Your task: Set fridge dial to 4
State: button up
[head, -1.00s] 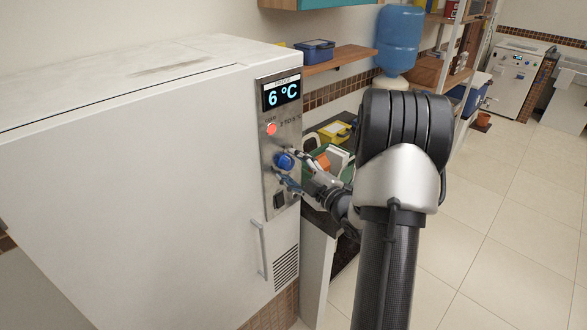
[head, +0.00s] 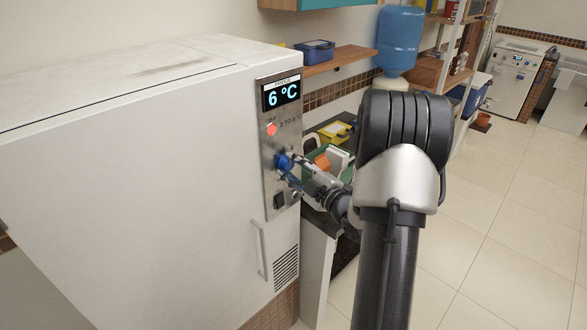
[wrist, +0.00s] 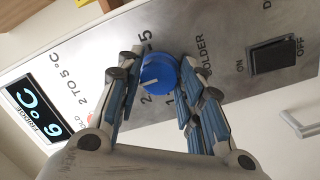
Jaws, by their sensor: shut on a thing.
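The fridge dial is a round blue knob (head: 283,161) on the steel control panel (head: 268,185) at the fridge's right front. In the wrist view the knob (wrist: 158,74) has a white pointer line and sits between my gripper's fingers. My gripper (head: 287,166) is shut on the knob, one finger on each side. It also shows in the wrist view (wrist: 157,90). The display (head: 281,94) above reads 6 °C. Printed digits around the knob, including 2 and 5, are partly hidden by the fingers.
A red light (head: 271,129) sits above the knob and a black on/off switch (wrist: 273,55) below it. The fridge door handle (head: 259,249) stands out lower down. A green crate (head: 314,176) and a yellow box (head: 336,132) are on the counter close behind my wrist.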

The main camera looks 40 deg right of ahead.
jog(key=shift+m, duration=0.3)
jog(key=m+p, duration=0.1)
jog(key=m, duration=0.3)
jog(key=shift+g, duration=0.3)
jog(key=shift+m+y+p, duration=0.4)
jog(key=shift+m+p, duration=0.45)
jog(key=shift+m, duration=0.95)
jog(key=shift+a, duration=0.1)
jog(key=o, duration=1.1)
jog(key=shift+c, duration=0.2)
jog(key=s+r, duration=0.1)
jog(key=s, duration=1.1)
